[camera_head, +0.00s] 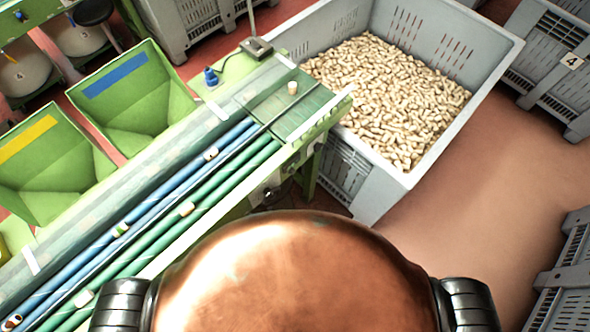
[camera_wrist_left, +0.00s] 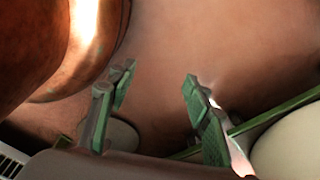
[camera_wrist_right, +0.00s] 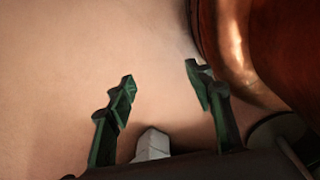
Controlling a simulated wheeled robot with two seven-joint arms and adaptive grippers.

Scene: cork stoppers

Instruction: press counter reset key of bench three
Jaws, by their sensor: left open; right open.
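A green sorting bench (camera_head: 330,112) runs diagonally across the left of the head view. A small grey box (camera_head: 257,47) with a thin upright rod sits at its far end. A blue knob-like part (camera_head: 211,77) stands nearby on the bench edge. I cannot tell which of these, if any, is the counter reset key, and I see no bench number. My left gripper (camera_wrist_left: 158,80) is open and empty in the left wrist view, above the reddish floor. My right gripper (camera_wrist_right: 160,75) is open and empty in the right wrist view. Neither gripper shows in the head view.
Blue and green rollers (camera_head: 160,223) carry a few corks. Green bins with a blue stripe (camera_head: 115,75) and a yellow stripe (camera_head: 27,139) stand left. A large grey crate (camera_head: 377,197) full of corks (camera_head: 390,95) adjoins the bench end. Open floor (camera_head: 480,200) lies right, with crates beyond.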

